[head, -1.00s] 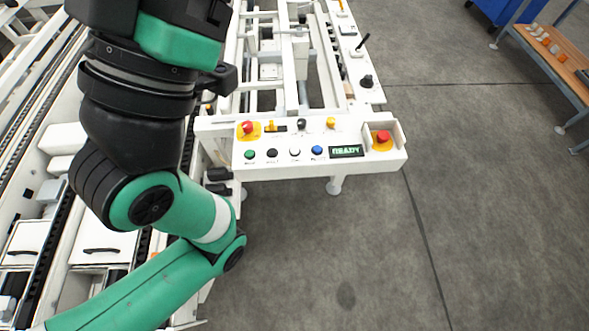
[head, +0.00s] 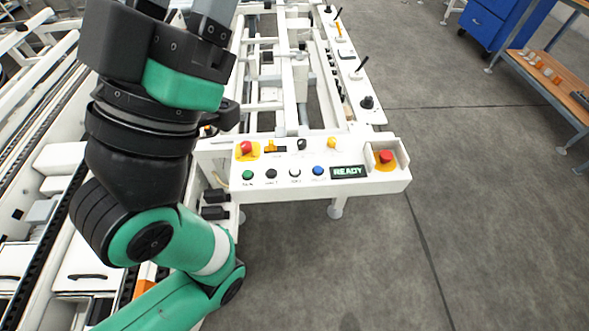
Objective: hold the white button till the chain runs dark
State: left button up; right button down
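The white button (head: 294,173) sits in the lower row of the control panel (head: 375,183), between a black button (head: 271,174) and a blue button (head: 318,170). Nothing touches it. The small display (head: 348,172) at its right reads READY in green letters. Black chain-like strips (head: 43,236) run along the conveyor at the left; I cannot tell whether they move. My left arm covers the left of the view, with its gripper at the top edge, up and left of the panel. Its fingertips are out of frame. My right gripper is not in view.
Red emergency buttons stand at the panel's left (head: 246,148) and right (head: 386,157). A black knob (head: 301,145) and a yellow knob (head: 332,143) rise behind the button row. A white frame extends behind. The floor to the right is open, with a blue cabinet (head: 498,22) and wooden shelf (head: 553,77) beyond.

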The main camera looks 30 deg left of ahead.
pick_arm(q)
grip_shut()
dwell(1.4)
